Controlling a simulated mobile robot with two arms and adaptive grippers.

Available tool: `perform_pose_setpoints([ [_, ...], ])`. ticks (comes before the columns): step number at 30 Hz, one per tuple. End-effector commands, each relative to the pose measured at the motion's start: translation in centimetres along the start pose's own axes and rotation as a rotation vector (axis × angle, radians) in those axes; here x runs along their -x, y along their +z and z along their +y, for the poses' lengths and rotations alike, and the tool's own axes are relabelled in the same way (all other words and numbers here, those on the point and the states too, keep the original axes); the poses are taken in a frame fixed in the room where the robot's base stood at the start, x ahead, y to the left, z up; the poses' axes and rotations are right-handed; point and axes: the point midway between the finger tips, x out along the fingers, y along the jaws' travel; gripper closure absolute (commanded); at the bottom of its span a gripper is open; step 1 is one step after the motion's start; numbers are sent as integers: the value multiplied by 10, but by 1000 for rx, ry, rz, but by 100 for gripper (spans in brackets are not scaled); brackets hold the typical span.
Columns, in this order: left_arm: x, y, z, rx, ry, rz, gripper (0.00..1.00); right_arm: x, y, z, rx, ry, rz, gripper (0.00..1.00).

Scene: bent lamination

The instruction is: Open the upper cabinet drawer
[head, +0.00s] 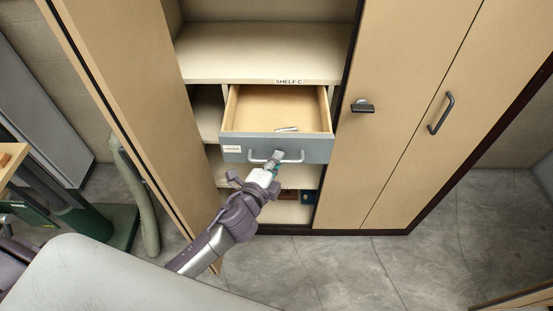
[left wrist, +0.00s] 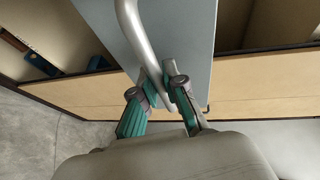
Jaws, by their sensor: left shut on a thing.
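The upper cabinet drawer (head: 275,148) has a grey-blue front and is pulled out of the cabinet, its wooden inside showing. A small light object (head: 287,129) lies inside near the front. My left gripper (head: 276,158) is at the middle of the bar handle (head: 295,157) on the drawer front. In the left wrist view, my left gripper's teal-padded fingers (left wrist: 161,95) are closed about the silver handle (left wrist: 139,38), with the drawer front (left wrist: 190,35) behind it. My right gripper is not in view.
A cabinet door (head: 125,80) stands open on the left; closed doors (head: 385,100) with dark handles are on the right. Above the drawer is a bare shelf (head: 260,52). Below it are a dark blue object (head: 308,198) and lower shelves. Grey floor (head: 350,270) is clear in front.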

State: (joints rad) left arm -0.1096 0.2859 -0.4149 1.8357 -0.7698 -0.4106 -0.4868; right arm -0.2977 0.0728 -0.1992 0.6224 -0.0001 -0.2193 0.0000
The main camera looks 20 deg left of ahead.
Motion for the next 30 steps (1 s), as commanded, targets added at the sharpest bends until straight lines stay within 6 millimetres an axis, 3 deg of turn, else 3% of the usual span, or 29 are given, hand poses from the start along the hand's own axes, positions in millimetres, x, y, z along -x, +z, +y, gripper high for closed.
perform_pose_setpoints([
  [1,0,1,0,0,1,-1,100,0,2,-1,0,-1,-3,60],
  [2,0,1,0,0,1,-1,84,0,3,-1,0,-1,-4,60],
  [6,0,0,0,0,1,-1,63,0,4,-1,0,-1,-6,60],
  [17,5,0,0,0,0,0,63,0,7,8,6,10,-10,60],
  [20,18,0,1,0,1,0,63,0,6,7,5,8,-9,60],
  [30,89,0,2,2,3,0,63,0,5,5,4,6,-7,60],
])
